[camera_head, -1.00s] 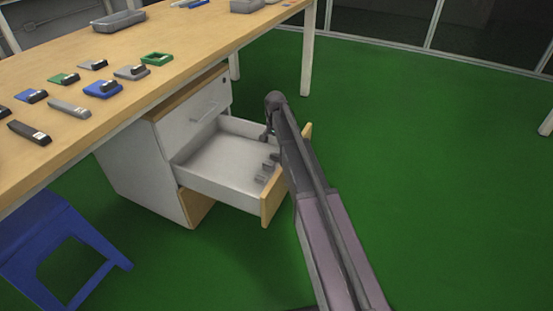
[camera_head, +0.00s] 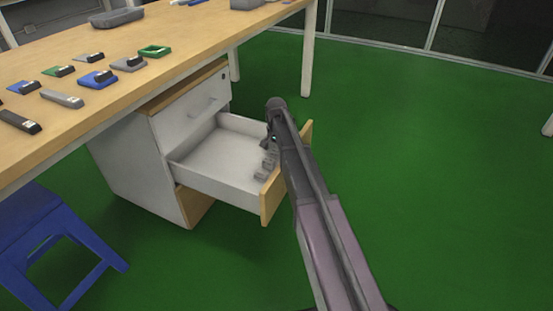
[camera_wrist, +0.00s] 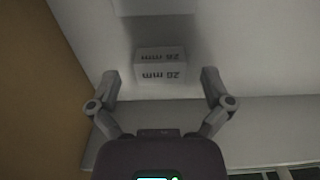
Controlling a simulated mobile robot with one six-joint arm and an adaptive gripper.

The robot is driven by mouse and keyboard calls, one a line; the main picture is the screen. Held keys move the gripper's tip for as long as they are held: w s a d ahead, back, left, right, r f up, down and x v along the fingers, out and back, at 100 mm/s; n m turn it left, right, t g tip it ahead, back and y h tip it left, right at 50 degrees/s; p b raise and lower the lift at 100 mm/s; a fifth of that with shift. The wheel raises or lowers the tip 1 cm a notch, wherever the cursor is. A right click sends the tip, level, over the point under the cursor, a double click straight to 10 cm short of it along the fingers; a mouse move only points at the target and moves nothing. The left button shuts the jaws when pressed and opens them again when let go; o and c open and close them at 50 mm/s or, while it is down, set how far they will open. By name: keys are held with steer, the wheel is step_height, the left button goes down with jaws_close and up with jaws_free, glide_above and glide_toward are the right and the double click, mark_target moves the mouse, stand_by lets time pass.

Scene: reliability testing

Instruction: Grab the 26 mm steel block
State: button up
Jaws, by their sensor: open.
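A grey steel block (camera_wrist: 160,69) lies in the open drawer, centred ahead of my gripper in the wrist view. Its two visible faces carry upside-down labels in mm; the number looks like 26 or 28, and I cannot tell which. My gripper (camera_wrist: 160,84) is open and empty, with one finger on each side of the block's line and the block slightly beyond the fingertips. In the head view, my gripper (camera_head: 270,138) is over the drawer's front end, partly hidden by my arm. Several grey blocks (camera_head: 267,165) stand in a row there.
The white drawer (camera_head: 215,186) has a wooden front (camera_head: 270,200) close beside the blocks. Part of another pale block (camera_wrist: 155,6) shows at the top of the wrist view. The wooden table (camera_head: 60,125) with several small parts stands left; a blue stool (camera_head: 35,230) is below.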

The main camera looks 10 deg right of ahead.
steer(key=shift+f, duration=0.5)
steer(key=c, duration=1.4)
